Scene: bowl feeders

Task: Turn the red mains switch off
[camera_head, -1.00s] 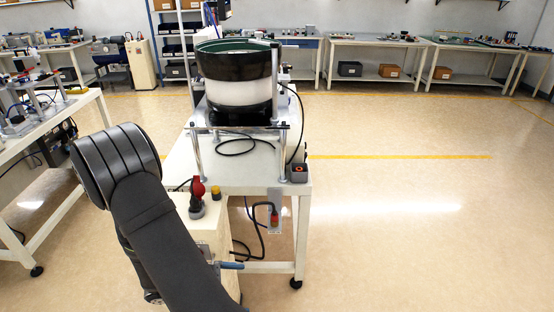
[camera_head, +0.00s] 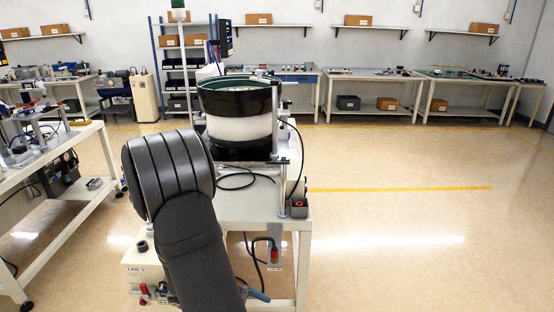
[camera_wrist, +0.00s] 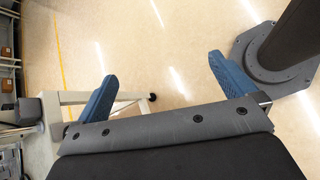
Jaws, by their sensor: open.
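A small grey plate on the table's front side carries a red part (camera_head: 275,254), with a black cable beside it. A dark box with a red-orange ring (camera_head: 298,204) sits on the table's front right corner. I cannot tell for sure which is the mains switch. My gripper is mostly hidden behind my arm in the head view; one blue finger (camera_head: 257,294) shows low, left of and below the red part. No red switch shows there.
The black and white bowl feeder (camera_head: 238,125) stands on the white table (camera_head: 262,208). A cream box (camera_head: 136,272) with red parts at its front is at lower left. Another bench (camera_head: 62,155) stands at left. The floor at right is clear.

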